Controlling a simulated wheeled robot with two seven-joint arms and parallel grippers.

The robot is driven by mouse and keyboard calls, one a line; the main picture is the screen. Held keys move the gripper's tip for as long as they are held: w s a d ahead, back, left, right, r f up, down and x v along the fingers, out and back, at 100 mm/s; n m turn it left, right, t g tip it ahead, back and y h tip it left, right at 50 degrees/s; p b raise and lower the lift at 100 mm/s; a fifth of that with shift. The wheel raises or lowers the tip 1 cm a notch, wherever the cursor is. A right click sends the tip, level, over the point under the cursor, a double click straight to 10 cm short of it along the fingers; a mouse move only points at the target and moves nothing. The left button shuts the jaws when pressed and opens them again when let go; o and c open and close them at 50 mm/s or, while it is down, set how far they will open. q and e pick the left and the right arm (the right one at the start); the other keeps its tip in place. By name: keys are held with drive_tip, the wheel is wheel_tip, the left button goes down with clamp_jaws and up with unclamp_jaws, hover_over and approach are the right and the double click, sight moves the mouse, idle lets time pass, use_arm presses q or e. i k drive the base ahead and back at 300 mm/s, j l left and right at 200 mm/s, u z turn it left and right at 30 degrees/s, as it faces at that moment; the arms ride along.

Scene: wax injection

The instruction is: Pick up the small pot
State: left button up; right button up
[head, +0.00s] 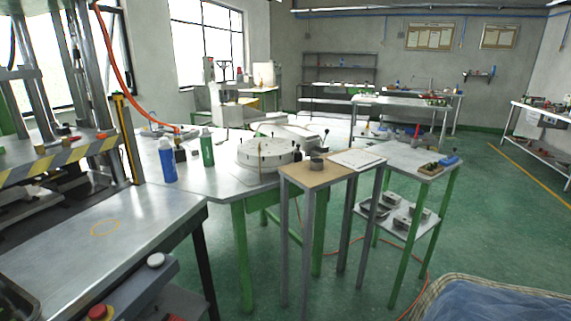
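A small dark grey round pot (317,164) stands on the tan top of a narrow tall stand (300,178) near the middle of the head view. It looks upright, and its inside is too small to make out. White papers (357,158) lie to its right, and a large white round mould (265,155) is behind it to the left. Neither of my grippers shows in this view.
A metal worktable (215,181) behind the stand holds a blue bottle (167,160) and a green bottle (207,149). A steel bench (95,245) fills the front left. A side table (402,157) stands at right. Green floor (485,220) is open further right, beyond a blue-lined basket (490,300).

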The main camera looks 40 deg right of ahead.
sight(316, 164)
drive_tip(key=i+l+z, duration=0.45)
drive_tip(key=i, duration=0.35)
drive_tip(key=i+l+z, duration=0.25)
drive_tip(key=i, duration=0.15)
